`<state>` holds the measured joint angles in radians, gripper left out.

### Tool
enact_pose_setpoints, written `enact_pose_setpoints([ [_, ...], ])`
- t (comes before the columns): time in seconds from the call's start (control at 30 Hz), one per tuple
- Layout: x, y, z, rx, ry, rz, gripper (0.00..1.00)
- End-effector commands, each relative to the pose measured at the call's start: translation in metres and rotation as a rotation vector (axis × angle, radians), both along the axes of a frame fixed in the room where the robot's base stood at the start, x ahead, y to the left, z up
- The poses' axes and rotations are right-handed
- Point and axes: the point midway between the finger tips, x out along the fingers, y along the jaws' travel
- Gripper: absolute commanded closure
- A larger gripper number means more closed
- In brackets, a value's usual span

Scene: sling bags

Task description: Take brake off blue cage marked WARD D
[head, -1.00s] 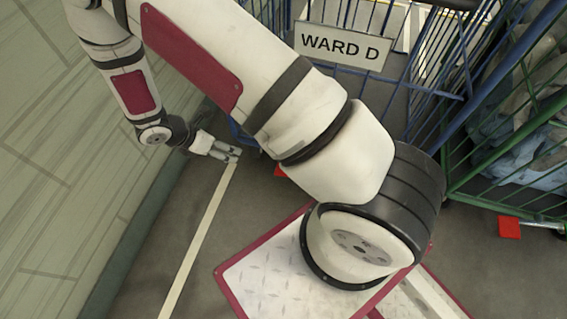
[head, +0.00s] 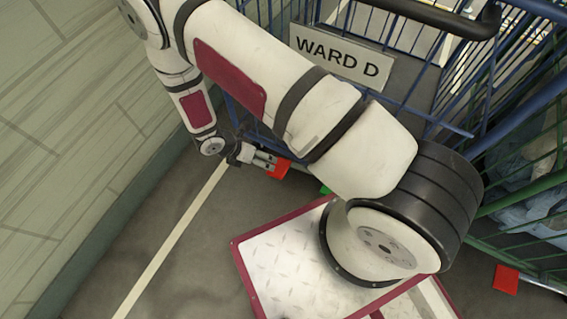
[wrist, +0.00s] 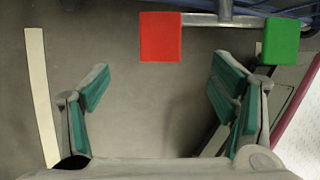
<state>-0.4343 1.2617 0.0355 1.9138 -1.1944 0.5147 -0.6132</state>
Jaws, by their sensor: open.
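The blue cage (head: 420,105) carries a sign reading WARD D (head: 340,58) and stands beyond my arm. At its foot is a red pedal (head: 279,170); it also shows in the wrist view (wrist: 160,37), on a grey bar (wrist: 225,20). A green pedal (wrist: 281,42) is on the same bar to the right, and a bit of it shows in the head view (head: 325,190). My gripper (wrist: 160,85) is open and empty. Its fingers are spread either side of the red pedal's line, with the pedal ahead of them and apparently apart. In the head view my gripper (head: 268,160) overlaps the pedal's edge.
A green cage (head: 530,235) with bagged laundry stands at right, with its own red pedal (head: 506,279). A pale wall (head: 70,130) runs along the left. A white line (head: 175,240) marks the floor, which is clear between the wall and my base.

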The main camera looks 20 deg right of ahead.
Motion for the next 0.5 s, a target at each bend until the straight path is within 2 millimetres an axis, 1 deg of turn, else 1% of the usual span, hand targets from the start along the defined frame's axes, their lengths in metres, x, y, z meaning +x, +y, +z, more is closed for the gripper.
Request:
enact_pose_setpoints([
  [0.5, -0.001, -0.046, -0.086, -0.002, 0.001, -0.003, 0.22],
])
